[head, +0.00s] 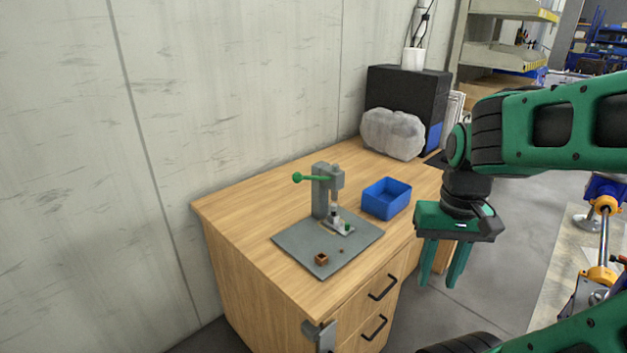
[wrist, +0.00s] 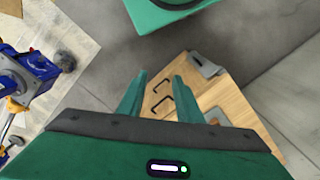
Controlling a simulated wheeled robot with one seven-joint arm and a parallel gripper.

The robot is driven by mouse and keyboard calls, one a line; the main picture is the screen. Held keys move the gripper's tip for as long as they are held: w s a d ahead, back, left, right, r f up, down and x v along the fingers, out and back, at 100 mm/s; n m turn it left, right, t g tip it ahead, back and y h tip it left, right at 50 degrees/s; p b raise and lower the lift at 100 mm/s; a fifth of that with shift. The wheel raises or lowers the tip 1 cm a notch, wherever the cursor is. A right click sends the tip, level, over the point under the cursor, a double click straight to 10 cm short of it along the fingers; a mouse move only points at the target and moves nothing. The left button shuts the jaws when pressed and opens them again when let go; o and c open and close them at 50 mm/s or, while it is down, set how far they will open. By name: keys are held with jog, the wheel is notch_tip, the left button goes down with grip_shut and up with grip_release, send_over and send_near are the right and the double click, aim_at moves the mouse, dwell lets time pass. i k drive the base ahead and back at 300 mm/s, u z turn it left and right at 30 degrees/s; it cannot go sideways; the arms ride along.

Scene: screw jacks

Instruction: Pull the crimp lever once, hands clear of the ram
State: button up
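The crimp press (head: 323,192) is grey and stands upright on a grey base plate (head: 300,243) on the wooden cabinet top. Its crimp lever (head: 307,178) is green with a round knob and sticks out to the left near the top of the press. The ram (head: 334,202) is above a small fixture with a green part. My gripper (head: 438,285) hangs to the right of the press, beyond the cabinet's front edge, fingers pointing down. The fingers are apart with nothing between them. The wrist view shows both fingers (wrist: 155,98) and the cabinet drawers, not the press.
A blue bin (head: 386,190) stands right of the press. A small brown block (head: 321,259) lies on the plate's front. A grey wrapped lump (head: 392,134) and a black box (head: 398,85) are at the back. The wooden top (head: 240,202) is bare left of the press.

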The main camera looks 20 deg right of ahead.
aim_at(297, 178)
jog(key=k, duration=1.35)
jog(key=z, duration=0.35)
jog(key=i, duration=1.7)
jog(key=z, duration=0.15)
